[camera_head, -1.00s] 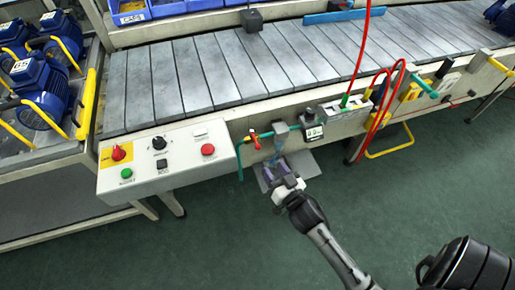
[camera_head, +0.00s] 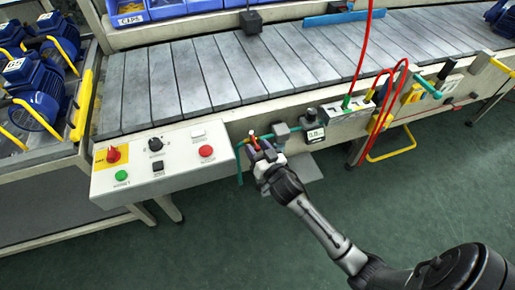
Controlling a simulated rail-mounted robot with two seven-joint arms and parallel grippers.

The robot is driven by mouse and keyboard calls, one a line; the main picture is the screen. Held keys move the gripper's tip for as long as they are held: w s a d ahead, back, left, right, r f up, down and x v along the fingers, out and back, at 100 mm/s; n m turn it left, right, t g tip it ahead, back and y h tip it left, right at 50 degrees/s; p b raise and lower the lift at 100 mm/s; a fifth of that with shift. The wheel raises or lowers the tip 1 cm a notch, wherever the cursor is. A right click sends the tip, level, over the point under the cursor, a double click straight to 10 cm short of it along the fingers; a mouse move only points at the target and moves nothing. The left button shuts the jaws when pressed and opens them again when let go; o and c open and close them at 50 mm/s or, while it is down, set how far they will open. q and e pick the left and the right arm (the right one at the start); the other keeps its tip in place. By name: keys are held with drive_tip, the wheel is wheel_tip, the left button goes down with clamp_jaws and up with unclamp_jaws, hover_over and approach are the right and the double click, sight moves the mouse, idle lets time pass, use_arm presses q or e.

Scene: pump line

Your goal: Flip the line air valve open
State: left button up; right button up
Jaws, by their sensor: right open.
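The line air valve (camera_head: 252,137) has a small red handle on a green pipe along the front of the conveyor, just right of the control box. Its lower part is hidden behind my right gripper. My right gripper (camera_head: 257,148) is open and right at the valve, with its fingers around or just in front of the red handle; I cannot tell whether they touch it. My left gripper is not in view.
The control box (camera_head: 160,160) with a red-on-yellow switch and several buttons sits left of the valve. A grey regulator block (camera_head: 281,130) and a gauge (camera_head: 313,132) are close on the right. Red hoses (camera_head: 369,50) hang farther right. The conveyor (camera_head: 230,70) lies behind.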

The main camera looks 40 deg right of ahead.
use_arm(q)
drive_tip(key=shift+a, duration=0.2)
use_arm(e)
clamp_jaws()
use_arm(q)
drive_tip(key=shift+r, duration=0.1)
